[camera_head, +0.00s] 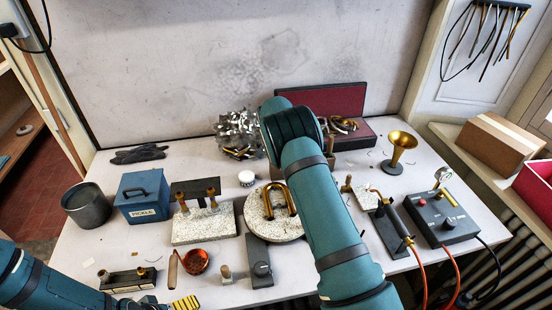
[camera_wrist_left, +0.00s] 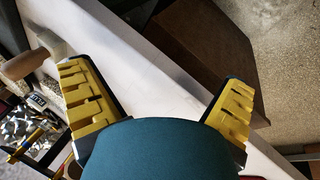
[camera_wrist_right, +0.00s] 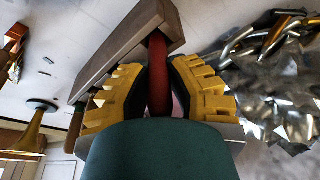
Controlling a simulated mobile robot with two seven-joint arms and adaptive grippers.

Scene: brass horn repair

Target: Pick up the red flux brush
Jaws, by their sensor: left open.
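The red flux brush (camera_wrist_right: 158,78) shows in the right wrist view as a red handle running into a wooden block rack (camera_wrist_right: 128,48). My right gripper (camera_wrist_right: 160,88) has its yellow fingers against both sides of this handle, shut on it. The brush's lower part is hidden by the gripper and my wrist. In the head view my right arm reaches to the back of the bench and hides the gripper and the brush. My left gripper (camera_wrist_left: 156,82) is open and empty at the bench's front edge; one yellow finger (camera_head: 185,303) shows in the head view.
A second handle (camera_wrist_right: 76,125) stands in the same rack. A heap of shiny metal parts (camera_head: 238,134) lies left of my right arm. A red-lined case (camera_head: 345,100) is behind it, and a brass horn bell (camera_head: 399,148) stands to the right. Tools crowd the front.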

